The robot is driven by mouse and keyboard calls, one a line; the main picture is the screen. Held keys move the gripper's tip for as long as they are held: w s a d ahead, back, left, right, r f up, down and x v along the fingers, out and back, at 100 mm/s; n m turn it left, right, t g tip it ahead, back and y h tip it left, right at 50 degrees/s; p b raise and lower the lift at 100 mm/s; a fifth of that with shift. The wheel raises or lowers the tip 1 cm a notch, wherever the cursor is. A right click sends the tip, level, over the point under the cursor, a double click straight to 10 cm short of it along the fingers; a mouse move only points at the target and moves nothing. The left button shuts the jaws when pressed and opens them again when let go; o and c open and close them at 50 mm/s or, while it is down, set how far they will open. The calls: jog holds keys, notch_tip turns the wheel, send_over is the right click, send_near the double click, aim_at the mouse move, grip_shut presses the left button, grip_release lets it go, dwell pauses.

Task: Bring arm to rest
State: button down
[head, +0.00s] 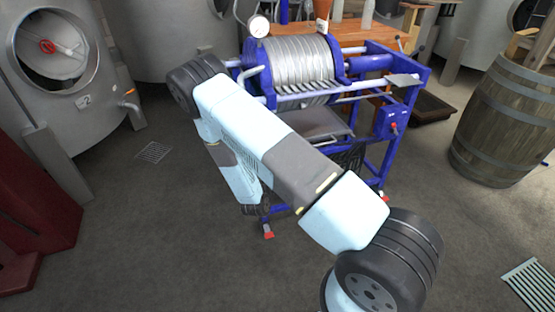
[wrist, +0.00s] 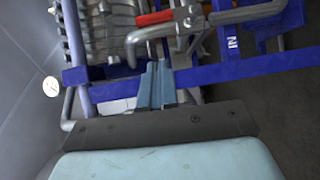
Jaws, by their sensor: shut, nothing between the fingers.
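My arm crosses the middle of the head view, raised and bent, with its far joint high at the left and a pale blue link hanging down from there. The gripper end is mostly hidden behind my own arm in that view. In the wrist view my gripper (wrist: 157,85) has its two grey-blue fingers together, with nothing between them. The fingers point towards the blue-framed machine (head: 300,75), whose frame also fills much of the wrist view (wrist: 230,70). I cannot tell whether the fingertips touch it.
The machine, with a pressure gauge (head: 259,26), stands close behind my arm. A red-handled lever (wrist: 155,18) shows beyond my fingers. A steel tank (head: 75,120) stands left, a barrel (head: 505,120) right. The floor (head: 140,235) at front left is clear.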

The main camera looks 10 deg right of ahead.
jog(key=v, duration=0.6)
jog(key=s+d+r+m+g+h, duration=0.25)
jog(key=d+r+m+g, duration=0.2)
jog(key=r, duration=0.45)
jog(key=s+d+r+m+g+h, duration=0.1)
jog(key=s+d+r+m+g, duration=0.2)
jog(key=d+r+g, duration=0.5)
jog(key=s+d+r+m+g+h, duration=0.2)
jog(key=s+d+r+m, duration=0.1)
jog(key=r, duration=0.8)
jog(key=s+a+r+t+y, duration=0.2)
jog(key=s+a+r+y, duration=0.1)
jog(key=s+r+y, duration=0.4)
jog(key=s+a+r+m+t+y, duration=0.1)
jog(key=s+a+r+t+y, duration=0.1)
jog(key=s+r+y, duration=0.5)
jog(key=s+a+r, duration=0.1)
jog(key=s+r, duration=0.4)
jog(key=s, duration=0.2)
jog(key=shift+s+r, duration=0.15)
